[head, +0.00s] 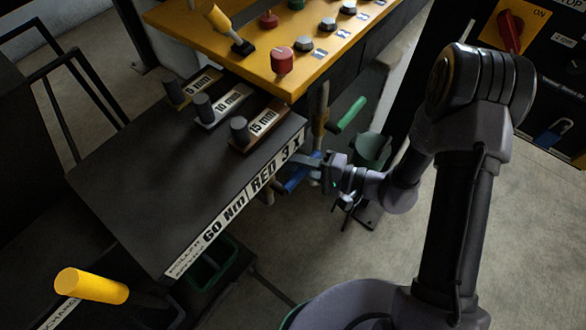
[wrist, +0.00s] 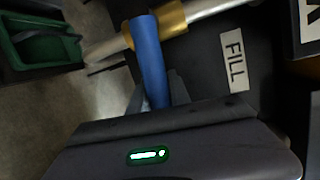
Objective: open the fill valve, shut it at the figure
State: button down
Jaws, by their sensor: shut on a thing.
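The fill valve has a blue lever handle (wrist: 148,58) on a brass body (wrist: 172,19) set in a pale pipe, next to a FILL label (wrist: 234,61) in the wrist view. In the head view the blue handle (head: 296,179) is under the dark bench's right edge, partly hidden. My gripper (head: 318,170) is shut on the blue handle; in the wrist view its fingers (wrist: 157,95) lie on both sides of it. The handle runs across the pipe's line in the wrist view. No gauge or readable figure for the fill shows.
A green lever (head: 351,115) sticks out above my gripper, with a green container (head: 371,150) to its right. A yellow panel (head: 305,75) with knobs overhangs behind. A dark cabinet with a red switch (head: 509,31) stands at right. Open floor lies below.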

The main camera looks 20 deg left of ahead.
jog(key=shift+r+n+b, duration=0.3)
jog(key=shift+r+n, duration=0.1)
jog(key=shift+w+t, duration=0.1)
jog(key=shift+t, duration=0.2)
jog(key=c, duration=1.2)
grip_release()
jog(key=shift+r, duration=0.1)
jog(key=p+v, duration=0.2)
jog(key=v, duration=1.5)
jog(key=shift+d+r, duration=0.2)
